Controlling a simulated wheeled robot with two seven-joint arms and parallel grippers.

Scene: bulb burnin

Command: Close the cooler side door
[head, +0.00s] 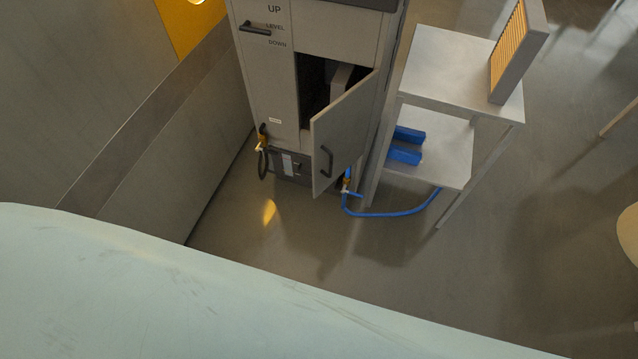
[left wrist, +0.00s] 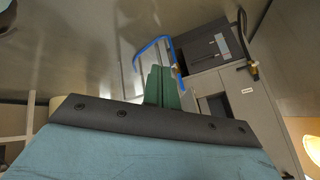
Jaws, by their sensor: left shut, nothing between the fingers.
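The cooler (head: 268,85) is a tall grey cabinet standing near the wall in the head view. Its side door (head: 345,130) is swung open toward me on the right, with a dark handle on its face, and a dark compartment shows behind it. The left wrist view shows the cooler (left wrist: 242,94) tilted at the right, with part of its dark opening. My left gripper (left wrist: 161,74) has green fingers, shut and empty, in front of the cooler area. The door is hard to make out there, and I cannot tell whether the fingers touch it. My right gripper is not in view.
A blue hose (head: 385,213) loops over the floor from the cooler's base to the stand. A wall (head: 150,130) runs along the left. Floor before the cooler is clear.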

